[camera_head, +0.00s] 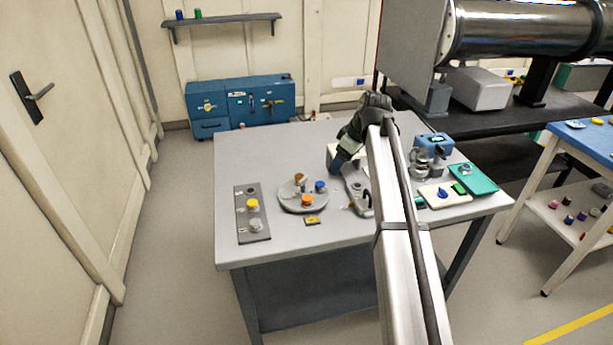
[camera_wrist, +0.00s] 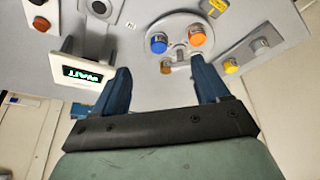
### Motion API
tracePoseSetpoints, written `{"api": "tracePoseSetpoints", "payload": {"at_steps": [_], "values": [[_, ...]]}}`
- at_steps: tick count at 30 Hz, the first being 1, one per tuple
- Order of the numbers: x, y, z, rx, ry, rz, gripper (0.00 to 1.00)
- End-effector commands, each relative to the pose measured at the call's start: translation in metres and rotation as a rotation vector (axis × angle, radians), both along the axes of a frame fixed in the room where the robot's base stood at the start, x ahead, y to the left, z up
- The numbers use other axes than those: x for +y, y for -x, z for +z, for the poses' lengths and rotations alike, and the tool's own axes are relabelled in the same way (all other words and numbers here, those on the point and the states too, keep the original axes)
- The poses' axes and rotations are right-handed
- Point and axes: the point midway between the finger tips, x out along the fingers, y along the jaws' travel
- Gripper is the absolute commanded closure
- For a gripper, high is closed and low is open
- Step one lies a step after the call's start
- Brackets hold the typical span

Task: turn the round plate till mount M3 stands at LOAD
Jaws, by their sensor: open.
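The round plate (camera_head: 291,203) lies on the grey table, left of my gripper (camera_head: 344,166). It carries an orange mount (camera_head: 307,200), a blue mount (camera_head: 320,186) and a tan-topped mount (camera_head: 299,178). In the wrist view the plate (camera_wrist: 180,22) shows beyond my open, empty gripper (camera_wrist: 161,66), with the blue mount (camera_wrist: 158,43), the orange mount (camera_wrist: 197,36) and the tan one (camera_wrist: 165,68) near the fingertips. I cannot see contact with any. A small yellow-orange tag (camera_head: 312,220) lies by the plate's front edge. No mount numbers or LOAD lettering are readable.
A grey strip (camera_head: 251,232) with yellow and grey mounts lies left of the plate. In the wrist view, a white-framed display (camera_wrist: 82,75) with green lettering stands beside my left finger. A blue device (camera_head: 434,143), a cream pad (camera_head: 440,203) and a green tray (camera_head: 478,183) crowd the table's right.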

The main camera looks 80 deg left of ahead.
Motion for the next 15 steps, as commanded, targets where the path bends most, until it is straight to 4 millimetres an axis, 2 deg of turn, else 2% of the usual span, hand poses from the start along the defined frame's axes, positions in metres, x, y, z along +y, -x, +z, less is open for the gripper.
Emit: {"api": "tracePoseSetpoints", "payload": {"at_steps": [1, 3, 7, 11, 15], "values": [[0.013, 0.018, 0.015, 0.01, 0.0, 0.025, 0.26], [0.02, 0.036, 0.027, 0.019, 0.004, 0.049, 0.26], [0.026, 0.055, 0.039, 0.031, 0.007, 0.073, 0.26], [0.028, 0.061, 0.035, 0.033, 0.009, 0.079, 0.26], [0.032, 0.065, 0.018, 0.034, 0.011, 0.078, 0.26]]}}
